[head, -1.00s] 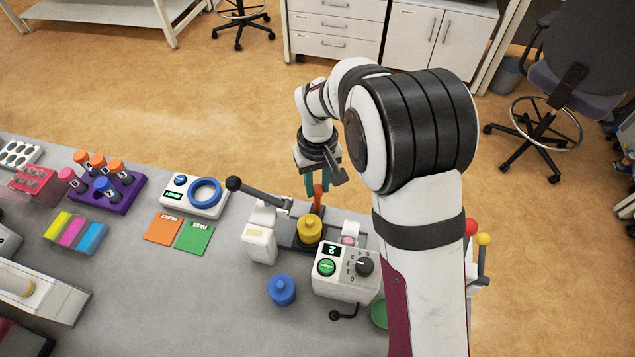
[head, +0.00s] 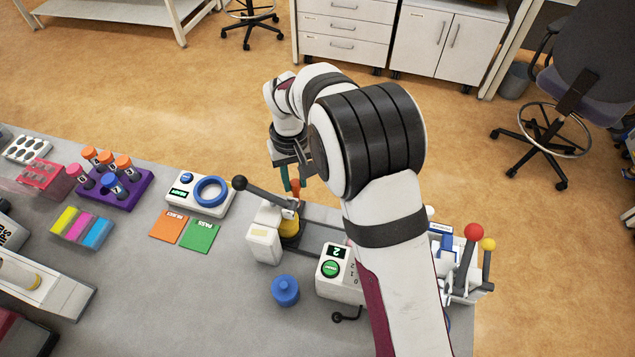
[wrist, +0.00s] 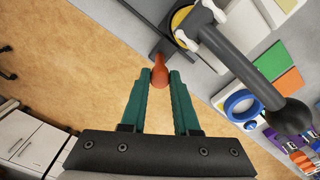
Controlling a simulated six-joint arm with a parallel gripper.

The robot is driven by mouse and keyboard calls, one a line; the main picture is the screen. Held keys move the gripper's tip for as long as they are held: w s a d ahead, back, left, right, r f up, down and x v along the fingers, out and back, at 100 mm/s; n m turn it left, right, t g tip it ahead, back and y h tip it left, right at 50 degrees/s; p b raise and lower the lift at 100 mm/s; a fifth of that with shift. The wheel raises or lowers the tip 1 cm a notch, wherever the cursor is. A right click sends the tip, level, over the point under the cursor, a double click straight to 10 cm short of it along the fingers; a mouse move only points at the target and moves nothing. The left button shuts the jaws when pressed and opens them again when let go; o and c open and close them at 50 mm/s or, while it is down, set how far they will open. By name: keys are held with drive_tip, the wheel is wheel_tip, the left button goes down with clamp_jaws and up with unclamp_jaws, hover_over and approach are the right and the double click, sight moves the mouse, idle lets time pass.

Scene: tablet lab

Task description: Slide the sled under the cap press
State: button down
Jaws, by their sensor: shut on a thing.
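My gripper (head: 294,188) is shut on the sled's orange-red handle (wrist: 160,72), which stands between the teal fingertips in the wrist view. The sled carries a yellow round piece (head: 291,230) and sits on a dark rail (head: 322,254) on the bench. The cap press (head: 263,243) is a white body with a grey lever ending in a black ball (head: 240,183). The yellow piece is right beside the press post, partly covered by the lever and press head. In the wrist view the yellow piece (wrist: 182,18) lies partly under the white press head. Exact alignment cannot be told.
A control box (head: 333,275) with a green button stands right of the press, partly behind my arm. A blue knobbed piece (head: 285,290) stands in front. Orange and green cards (head: 199,236) and a blue-ring device (head: 208,191) lie to the left.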

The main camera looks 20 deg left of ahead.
drive_tip(key=shift+a, duration=1.5)
drive_tip(key=c, duration=0.7)
unclamp_jaws()
drive_tip(key=shift+o, duration=0.2)
drive_tip(key=shift+d, duration=0.1)
wheel_tip(320, 180, up, 16)
drive_tip(key=shift+f, duration=0.1)
